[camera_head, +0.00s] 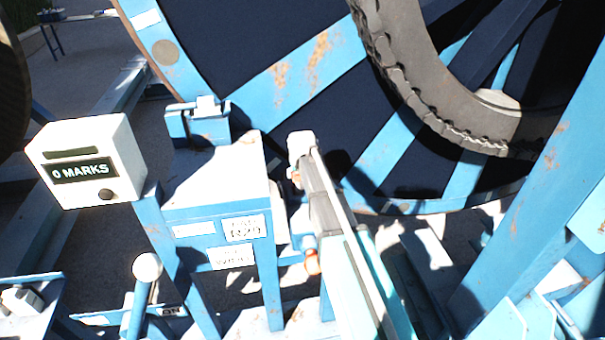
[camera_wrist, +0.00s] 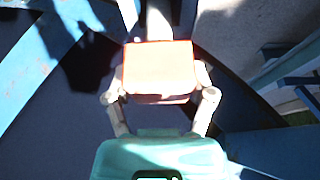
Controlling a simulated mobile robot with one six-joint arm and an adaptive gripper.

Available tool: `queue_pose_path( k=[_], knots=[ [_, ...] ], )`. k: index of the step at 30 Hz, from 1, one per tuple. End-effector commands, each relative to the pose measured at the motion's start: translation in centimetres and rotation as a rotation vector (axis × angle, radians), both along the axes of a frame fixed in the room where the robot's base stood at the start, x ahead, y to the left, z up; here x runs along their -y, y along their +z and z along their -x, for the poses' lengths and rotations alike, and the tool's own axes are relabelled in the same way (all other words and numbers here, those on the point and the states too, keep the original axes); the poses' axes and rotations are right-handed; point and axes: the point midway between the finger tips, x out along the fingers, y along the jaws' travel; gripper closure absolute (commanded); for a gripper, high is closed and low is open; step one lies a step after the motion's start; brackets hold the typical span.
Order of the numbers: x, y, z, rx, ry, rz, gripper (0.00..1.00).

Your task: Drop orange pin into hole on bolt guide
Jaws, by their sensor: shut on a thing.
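In the wrist view, my gripper (camera_wrist: 158,96) is shut on the orange pin (camera_wrist: 157,68), whose block-like orange part lies between the two pale fingers. A bright white part runs up from it to the top edge; I cannot tell whether it belongs to the pin. In the head view, a small orange patch (camera_head: 312,262) shows beside my arm, perhaps part of the pin. A blue bracket (camera_head: 205,122) stands beside the reel's rim behind the blue stand; I cannot tell whether it is the bolt guide. No hole can be made out.
A blue stand (camera_head: 215,190) with labels is left of my arm. A white box reading "0 MARKS" (camera_head: 88,160) is farther left. Blue frame beams (camera_head: 530,200) cross at right.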

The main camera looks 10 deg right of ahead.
Motion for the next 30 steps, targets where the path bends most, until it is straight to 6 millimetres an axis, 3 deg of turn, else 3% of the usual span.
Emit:
queue_pose_path(
  k=[30],
  knots=[
    [0.1,-2.5,0.0,0.001,-0.001,0.000,0.90]
  ],
)
